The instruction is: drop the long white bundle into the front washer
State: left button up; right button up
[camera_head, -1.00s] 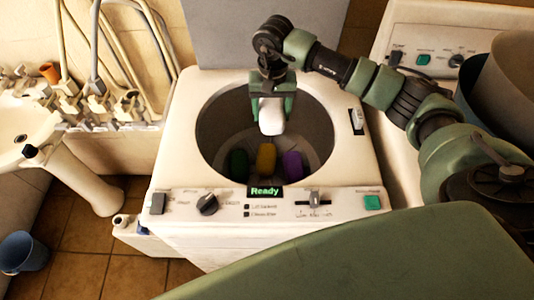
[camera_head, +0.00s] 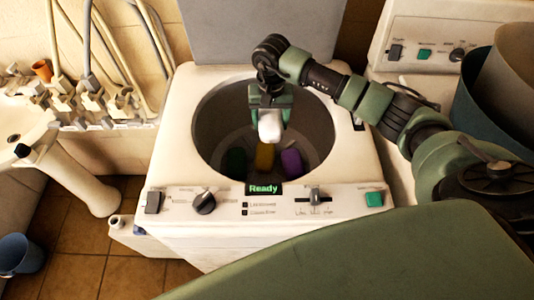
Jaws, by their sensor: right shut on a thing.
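The front washer (camera_head: 168,150) is a white top-loader with its lid up and a round drum opening. Its display reads "Ready". My right gripper (camera_head: 270,112) is over the drum opening, pointing down, shut on the long white bundle (camera_head: 270,127). The bundle hangs at or just inside the opening; its exact height is hard to tell. A green bundle (camera_head: 236,161), a yellow bundle (camera_head: 265,157) and a purple bundle (camera_head: 291,162) lie on the drum floor below it. My left gripper is not in view.
A second white machine (camera_head: 425,32) stands at the back right, with large tubs (camera_head: 500,90) on it. Hoses and taps (camera_head: 100,100) line the left wall beside a washbasin (camera_head: 22,125). A blue bucket (camera_head: 20,255) stands on the tiled floor.

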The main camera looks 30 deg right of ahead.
jog(key=o, duration=1.6)
notch_tip(320, 180, up, 7)
jog(key=b, duration=0.2)
jog(key=shift+w+r+b, duration=0.1)
jog(key=shift+r+b, duration=0.05)
jog(key=shift+b, duration=0.25)
jog(key=shift+r, duration=0.25)
